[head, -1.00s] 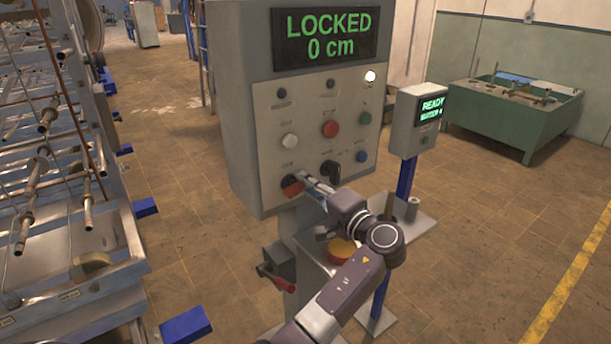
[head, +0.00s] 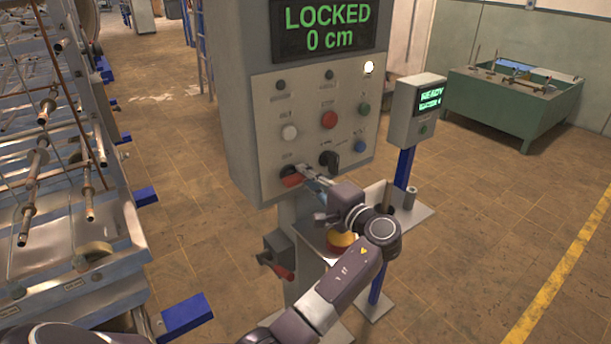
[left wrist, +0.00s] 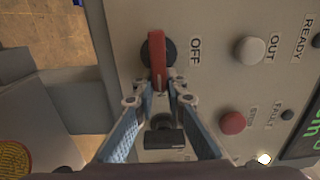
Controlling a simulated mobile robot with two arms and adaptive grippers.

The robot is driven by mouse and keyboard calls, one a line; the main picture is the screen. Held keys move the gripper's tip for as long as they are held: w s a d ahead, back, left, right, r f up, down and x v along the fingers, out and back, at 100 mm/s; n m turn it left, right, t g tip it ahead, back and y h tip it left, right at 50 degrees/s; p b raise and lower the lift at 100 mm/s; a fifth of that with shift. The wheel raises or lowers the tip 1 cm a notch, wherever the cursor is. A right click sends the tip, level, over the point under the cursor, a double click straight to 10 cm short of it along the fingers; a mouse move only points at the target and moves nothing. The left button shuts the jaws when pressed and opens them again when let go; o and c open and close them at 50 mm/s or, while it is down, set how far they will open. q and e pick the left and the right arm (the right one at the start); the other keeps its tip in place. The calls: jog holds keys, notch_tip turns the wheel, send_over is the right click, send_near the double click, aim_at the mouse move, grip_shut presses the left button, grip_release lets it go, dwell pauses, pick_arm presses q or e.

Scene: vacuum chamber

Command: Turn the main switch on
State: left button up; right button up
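The main switch (head: 291,181) is a red handle on a black round base, low on the left of the grey control panel. In the left wrist view the red handle (left wrist: 157,58) lies along the panel's horizontal, beside the label OFF. My left gripper (head: 306,172) is at the panel, at the right end of the handle. In the left wrist view its fingertips (left wrist: 162,85) close in on both sides of the handle's end, with no clear gap. My right gripper is not in view.
A black knob (head: 329,160) sits just right of the switch. Above are a white button (head: 289,132) and a red button (head: 329,119). The display (head: 324,28) reads LOCKED 0 cm.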

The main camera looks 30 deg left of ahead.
pick_arm(q)
jog(key=o, duration=0.4)
jog(key=shift+d, duration=0.1)
jog(key=v, duration=0.7)
jog(key=shift+s+d, duration=0.1)
jog(key=shift+d, duration=0.1)
